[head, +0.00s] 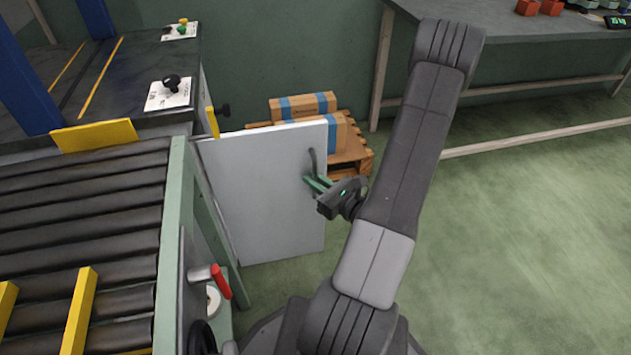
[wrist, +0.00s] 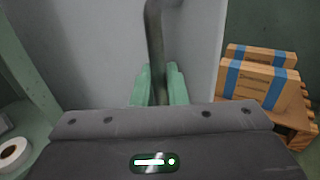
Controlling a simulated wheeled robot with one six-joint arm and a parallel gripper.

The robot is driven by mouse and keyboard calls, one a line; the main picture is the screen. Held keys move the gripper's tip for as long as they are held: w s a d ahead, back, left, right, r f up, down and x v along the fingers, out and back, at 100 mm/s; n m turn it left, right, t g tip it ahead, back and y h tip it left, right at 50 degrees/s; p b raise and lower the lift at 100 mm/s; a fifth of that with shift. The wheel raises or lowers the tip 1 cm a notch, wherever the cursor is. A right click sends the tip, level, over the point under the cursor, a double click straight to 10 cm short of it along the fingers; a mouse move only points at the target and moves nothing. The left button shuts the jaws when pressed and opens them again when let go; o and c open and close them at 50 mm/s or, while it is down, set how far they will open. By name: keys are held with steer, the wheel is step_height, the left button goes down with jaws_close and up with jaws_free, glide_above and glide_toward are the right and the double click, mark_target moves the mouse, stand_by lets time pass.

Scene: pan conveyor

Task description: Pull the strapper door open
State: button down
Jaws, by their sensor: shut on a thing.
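The strapper door (head: 265,195) is a pale grey panel, hinged at its left edge to the green machine frame. It stands swung out from the frame, with the machine's inside showing to its left. A dark curved handle (head: 312,160) is near the door's right edge. My gripper (head: 316,184) has its green fingers closed around the handle. In the wrist view the handle (wrist: 154,45) runs down between the two green fingers (wrist: 159,85), and the door (wrist: 195,40) fills the background. The finger tips' far sides are partly hidden.
Boxes with blue straps (head: 303,106) lie on a wooden pallet (head: 352,158) behind the door. A roller conveyor (head: 80,215) is at left. A red-handled lever (head: 221,282) and a white roll (wrist: 14,154) are inside the machine. Green floor is open at right.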

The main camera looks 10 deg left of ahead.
steer(key=shift+s, duration=0.15)
steer(key=c, duration=1.5)
jaws_free()
steer(key=shift+a, duration=0.15)
steer(key=shift+c, duration=0.2)
steer(key=p+v, duration=0.2)
steer(key=v, duration=1.2)
steer(key=shift+p, duration=0.35)
steer(key=shift+a, duration=0.1)
steer(key=shift+b+x, duration=1.35)
steer(key=shift+x, duration=5.5)
steer(key=shift+r, duration=0.1)
